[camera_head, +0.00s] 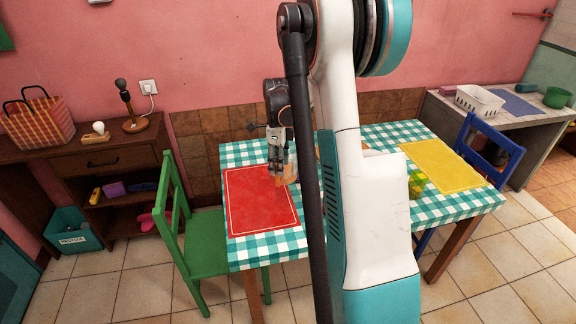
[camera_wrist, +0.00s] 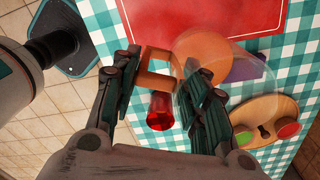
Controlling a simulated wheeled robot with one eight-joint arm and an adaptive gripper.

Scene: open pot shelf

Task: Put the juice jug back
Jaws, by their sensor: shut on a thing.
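The juice jug (camera_wrist: 203,52) is a clear round vessel with orange inside and an orange-brown handle. My gripper (camera_wrist: 163,95) is shut on the jug, with its fingers on either side of the handle in the wrist view. In the head view my gripper (camera_head: 276,140) points down over the table, and part of the jug (camera_head: 279,182) shows below it, over the red placemat (camera_head: 257,205). My arm hides much of the jug there. I cannot tell whether its base touches the table.
A red cup (camera_wrist: 160,112), a purple piece (camera_wrist: 247,68) and a wooden board (camera_wrist: 262,108) with red and green pieces are close by. A yellow placemat (camera_head: 442,164) lies on the right. A green chair (camera_head: 186,240) and wooden shelf unit (camera_head: 108,160) stand left.

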